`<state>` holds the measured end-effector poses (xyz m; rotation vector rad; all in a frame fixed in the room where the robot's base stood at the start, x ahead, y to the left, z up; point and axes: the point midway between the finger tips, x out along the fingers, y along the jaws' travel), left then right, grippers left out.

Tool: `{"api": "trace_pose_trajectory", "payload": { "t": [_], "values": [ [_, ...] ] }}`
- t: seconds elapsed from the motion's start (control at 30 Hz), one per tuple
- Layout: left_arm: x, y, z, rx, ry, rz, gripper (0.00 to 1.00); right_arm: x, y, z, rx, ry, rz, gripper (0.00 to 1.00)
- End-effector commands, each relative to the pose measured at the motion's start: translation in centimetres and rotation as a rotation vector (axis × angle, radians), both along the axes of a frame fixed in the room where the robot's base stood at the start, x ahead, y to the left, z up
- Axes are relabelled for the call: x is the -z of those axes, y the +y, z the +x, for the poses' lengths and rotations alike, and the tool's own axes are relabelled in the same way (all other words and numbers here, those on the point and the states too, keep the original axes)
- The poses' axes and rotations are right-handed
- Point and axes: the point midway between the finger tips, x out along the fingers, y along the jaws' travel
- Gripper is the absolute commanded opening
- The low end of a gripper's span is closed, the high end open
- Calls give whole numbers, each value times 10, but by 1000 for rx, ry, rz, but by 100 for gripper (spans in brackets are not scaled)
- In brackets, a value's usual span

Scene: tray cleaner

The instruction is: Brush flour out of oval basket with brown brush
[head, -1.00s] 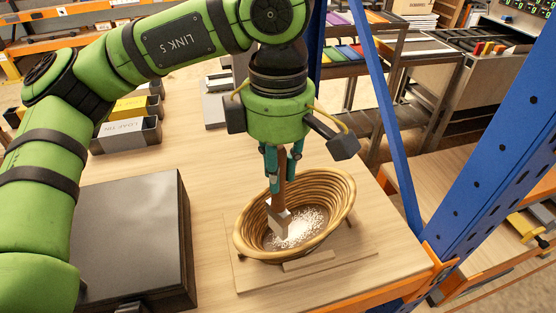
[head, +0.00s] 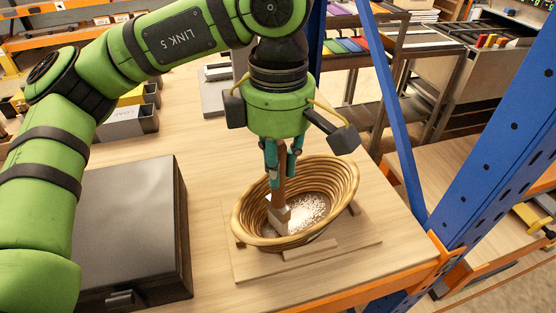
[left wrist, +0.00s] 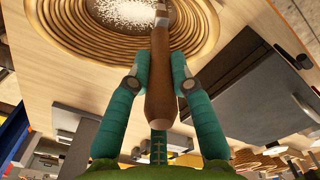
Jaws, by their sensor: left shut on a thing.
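The oval wicker basket (head: 342,172) sits on a wooden board (head: 244,270) on the table. White flour (head: 306,210) lies on the basket's floor; it also shows in the left wrist view (left wrist: 122,14). My left gripper (head: 283,172) points down over the basket. It is shut on the handle of the brown brush (head: 279,192), also seen in the left wrist view (left wrist: 161,95). The brush stands about upright, its pale head (head: 278,216) low inside the basket, left of most of the flour. Contact with the floor is hard to tell. My right gripper is not in view.
A dark grey box (head: 125,225) stands on the table left of the basket. Grey tins (head: 130,122) stand farther back. A blue post (head: 390,120) rises beyond the table's right side. Bare tabletop lies between box and basket.

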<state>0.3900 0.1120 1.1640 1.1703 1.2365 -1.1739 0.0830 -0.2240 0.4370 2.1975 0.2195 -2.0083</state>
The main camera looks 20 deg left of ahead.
Motion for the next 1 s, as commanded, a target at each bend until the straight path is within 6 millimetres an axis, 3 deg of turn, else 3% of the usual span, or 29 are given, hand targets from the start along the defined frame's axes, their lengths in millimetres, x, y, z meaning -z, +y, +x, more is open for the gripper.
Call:
{"api": "trace_pose_trajectory", "payload": {
  "t": [0.7,1.0],
  "values": [
    [7,0,0,0,0,0,0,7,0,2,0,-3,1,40],
    [5,-10,15,-1,1,0,0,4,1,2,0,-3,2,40]
  ]
}}
